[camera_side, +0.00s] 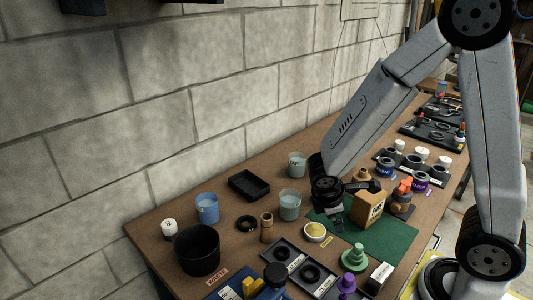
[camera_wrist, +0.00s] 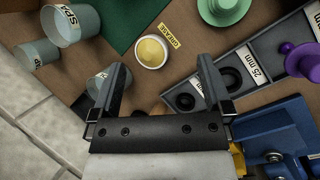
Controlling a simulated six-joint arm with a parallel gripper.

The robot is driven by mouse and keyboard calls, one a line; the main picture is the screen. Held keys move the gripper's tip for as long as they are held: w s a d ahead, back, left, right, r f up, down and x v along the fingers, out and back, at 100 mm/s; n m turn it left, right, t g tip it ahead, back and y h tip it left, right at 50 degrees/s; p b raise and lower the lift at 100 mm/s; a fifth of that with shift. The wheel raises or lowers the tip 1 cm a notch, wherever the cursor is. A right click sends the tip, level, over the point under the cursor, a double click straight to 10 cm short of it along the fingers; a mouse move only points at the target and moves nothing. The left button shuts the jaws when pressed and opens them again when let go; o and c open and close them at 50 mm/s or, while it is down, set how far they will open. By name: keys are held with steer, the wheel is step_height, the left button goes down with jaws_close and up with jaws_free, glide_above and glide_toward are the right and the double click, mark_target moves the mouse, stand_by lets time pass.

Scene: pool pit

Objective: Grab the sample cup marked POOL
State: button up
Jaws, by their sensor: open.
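Three translucent grey-blue cups show in the wrist view. One cup (camera_wrist: 70,25) has a label reading SPA. A smaller-looking cup (camera_wrist: 35,53) is beside it, near the wall. A third cup (camera_wrist: 97,85) is partly hidden behind my left finger, its label only partly seen. In the side view, a blue-tinted cup (camera_side: 207,208) stands at the left, with two greyer cups, a front one (camera_side: 289,205) and a back one (camera_side: 297,165). I cannot read POOL on any cup. My gripper (camera_wrist: 160,75) is open and empty above the table.
A yellow-filled dish (camera_wrist: 151,51) sits beside a GREASE label. A black bin (camera_side: 197,250), a black tray (camera_side: 248,186), a wooden cylinder (camera_side: 267,228) and a tan box (camera_side: 368,209) stand around the cups. A blue vise (camera_wrist: 280,130) is at lower right in the wrist view. The block wall borders the table.

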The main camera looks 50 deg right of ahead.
steer(key=w+d+n+t+h, duration=0.3)
steer(key=w+n+h, duration=0.2)
steer(key=w+n, duration=0.3)
steer(key=n+t, duration=0.5)
steer(key=n, duration=0.2)
glide_above(289, 206)
steer(key=shift+f+h, duration=0.25)
steer(key=shift+h, duration=0.05)
steer(key=shift+f, duration=0.15)
steer(key=shift+f, duration=1.8)
steer(key=shift+f, duration=0.1)
steer(key=shift+d+f, duration=0.1)
steer(key=shift+f, duration=1.5)
steer(key=shift+x, duration=1.4)
